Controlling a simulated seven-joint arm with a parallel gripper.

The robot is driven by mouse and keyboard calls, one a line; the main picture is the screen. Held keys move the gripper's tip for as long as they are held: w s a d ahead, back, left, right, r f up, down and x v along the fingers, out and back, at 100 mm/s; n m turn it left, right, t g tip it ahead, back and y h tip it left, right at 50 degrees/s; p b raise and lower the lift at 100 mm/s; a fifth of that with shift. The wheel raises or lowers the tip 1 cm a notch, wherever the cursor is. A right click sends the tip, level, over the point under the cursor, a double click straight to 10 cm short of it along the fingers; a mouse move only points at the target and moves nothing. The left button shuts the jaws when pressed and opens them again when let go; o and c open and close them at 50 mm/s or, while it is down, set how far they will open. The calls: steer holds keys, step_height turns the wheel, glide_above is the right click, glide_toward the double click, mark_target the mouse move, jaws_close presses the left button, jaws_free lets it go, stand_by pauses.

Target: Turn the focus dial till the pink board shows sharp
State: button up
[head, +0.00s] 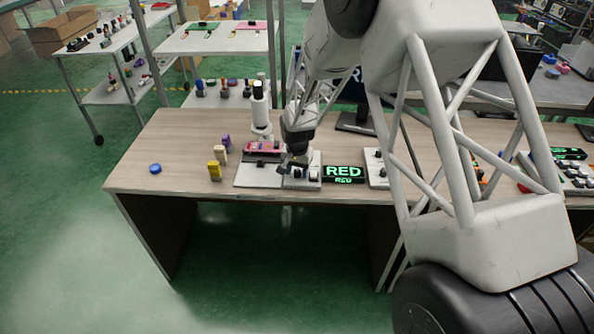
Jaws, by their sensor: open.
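A pink board-like piece (264,147) lies on a fixture with a pale base plate (257,181), below a white upright scope-like cylinder (260,105). My gripper (293,163) points down just right of the pink piece, over a small white panel (314,181) with dark knobs. One of these may be the focus dial; the gripper partly covers them, and I cannot tell whether it touches one. The jaws look small and dark, open, with nothing seen between them.
Another pale panel (375,168) is partly behind my arm. Yellow (215,170), tan and purple pieces and a blue disc (155,169) stand left. The table's front left is clear.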

mark_target(298, 171)
steer(key=shift+r, duration=0.1)
steer(key=shift+r, duration=3.8)
steer(key=shift+s+d+r, duration=0.15)
steer(key=shift+d+r, duration=0.05)
steer(key=shift+r, duration=0.2)
steer(key=s+d+r+n+t, duration=0.1)
steer(key=s+d+r, duration=0.6)
steer(key=s+r, duration=0.25)
steer(key=s+d+r, duration=0.7)
steer(key=s+r, duration=0.1)
steer(key=r, duration=0.3)
steer(key=s+d+r+n, duration=0.1)
steer(key=s+d, duration=0.3)
steer(key=s, duration=0.9)
steer(key=s+d+r+t, duration=0.1)
steer(key=s+d+r, duration=0.2)
steer(key=s, duration=1)
steer(key=shift+d+r+n+t, duration=0.2)
steer(key=shift+d+n+t, duration=0.15)
steer(key=shift+d, duration=0.3)
